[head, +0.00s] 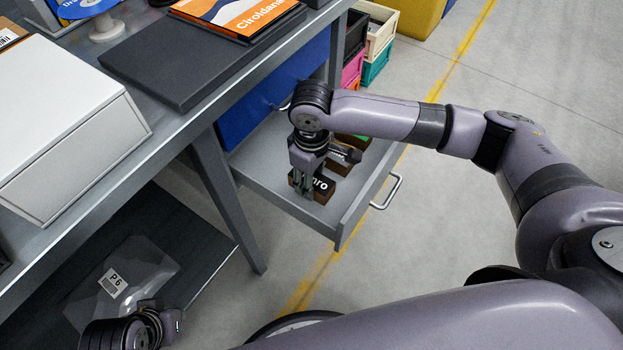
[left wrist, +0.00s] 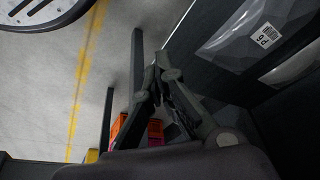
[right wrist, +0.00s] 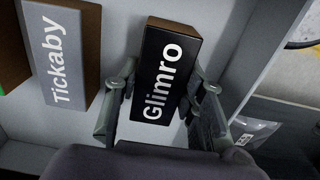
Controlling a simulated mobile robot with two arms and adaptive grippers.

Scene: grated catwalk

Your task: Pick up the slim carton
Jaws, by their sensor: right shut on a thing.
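A slim black carton with brown sides, lettered "Glimro" (right wrist: 163,70), is in the open grey drawer (head: 262,160). My right gripper (right wrist: 164,90) is shut on it, one finger along each long side. In the head view my right gripper (head: 306,182) points down into the drawer, and the carton's end (head: 322,187) shows beside the fingers. I cannot tell whether the carton touches the drawer floor. My left gripper (head: 152,326) is low at the lower left, by the bench's lower shelf. Its fingers (left wrist: 158,72) meet at the tips with nothing between them.
A grey-topped "Tickaby" box (right wrist: 70,55) lies left of the carton in the drawer. The drawer's front and sides surround both. The bench top (head: 100,150) overhangs nearby, bearing a white box (head: 60,120) and a dark slab (head: 190,60). A clear bag (head: 125,280) lies on the lower shelf.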

